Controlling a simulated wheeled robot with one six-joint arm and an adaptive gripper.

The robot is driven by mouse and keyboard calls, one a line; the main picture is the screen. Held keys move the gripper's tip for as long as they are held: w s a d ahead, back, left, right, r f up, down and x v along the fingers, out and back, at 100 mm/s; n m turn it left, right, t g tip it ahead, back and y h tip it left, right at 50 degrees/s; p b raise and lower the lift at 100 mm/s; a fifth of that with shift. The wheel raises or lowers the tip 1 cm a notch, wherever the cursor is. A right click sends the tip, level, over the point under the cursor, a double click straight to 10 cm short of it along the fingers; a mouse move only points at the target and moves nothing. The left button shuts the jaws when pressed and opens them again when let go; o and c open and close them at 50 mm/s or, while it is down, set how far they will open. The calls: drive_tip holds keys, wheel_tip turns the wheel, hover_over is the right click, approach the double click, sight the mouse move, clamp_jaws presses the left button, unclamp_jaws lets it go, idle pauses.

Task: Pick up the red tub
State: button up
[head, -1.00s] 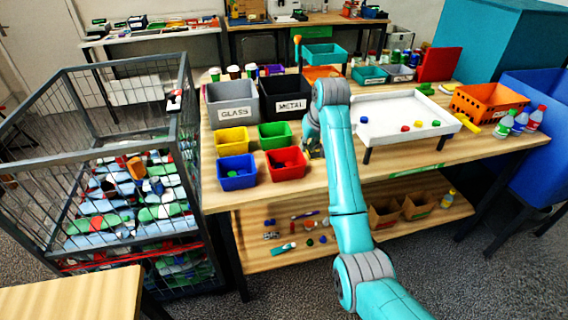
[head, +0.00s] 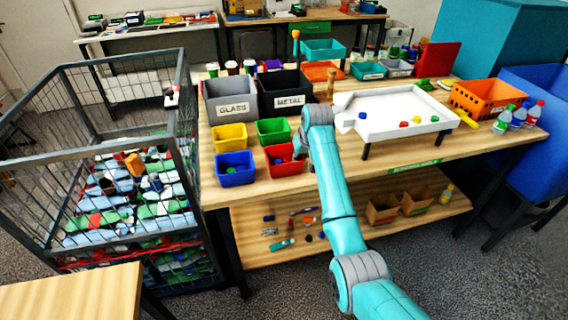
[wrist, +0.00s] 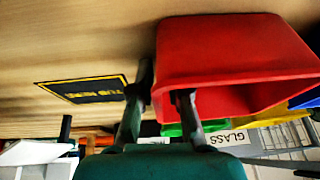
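The red tub (head: 287,170) stands on the table at the front of a small group of tubs, right of the blue tub. It also shows large in the upside-down wrist view (wrist: 230,50). My gripper (wrist: 164,82) is at the tub's side, with its fingers apart. One finger overlaps the tub's open mouth and the other is outside, so the near wall seems to lie between them. Contact cannot be told. In the head view my arm hides most of the gripper. A black mat with a yellow border and lettering (wrist: 85,90) lies on the table.
The blue tub (head: 236,174), green tub (head: 273,132) and yellow tub (head: 229,138) stand close by. The glass bin (head: 232,108) and metal bin (head: 286,103) are behind. A white tray (head: 385,128) stands to the right. A wire cage (head: 182,95) is left of the table.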

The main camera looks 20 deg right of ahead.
clamp_jaws()
